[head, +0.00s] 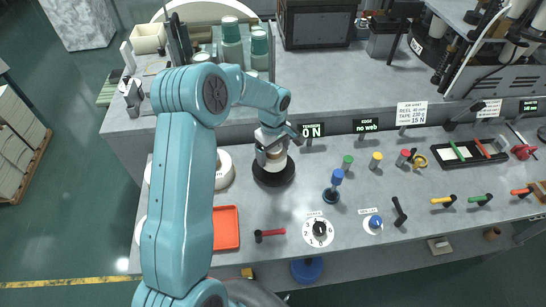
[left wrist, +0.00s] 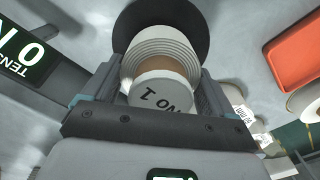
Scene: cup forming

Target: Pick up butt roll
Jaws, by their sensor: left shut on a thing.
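My left gripper (head: 271,140) is over the black round disc (head: 274,181) on the bench. It is shut on the butt roll (head: 275,159), a pale roll with a tan band. In the left wrist view the roll (left wrist: 163,93) sits between the two fingers (left wrist: 152,88); its near end reads "NO 1" and white ringed layers show beyond it. The black disc (left wrist: 185,18) lies behind the roll in that view. I cannot tell whether the roll touches the disc. My right gripper is not in view.
A tension display (head: 312,131) reading 0 N stands close to the right of the gripper. A blue-topped post (head: 337,178), an orange tray (head: 226,228), a red-handled lever (head: 270,235) and a white dial (head: 318,232) are nearby. Stacked green cups (head: 232,40) stand behind.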

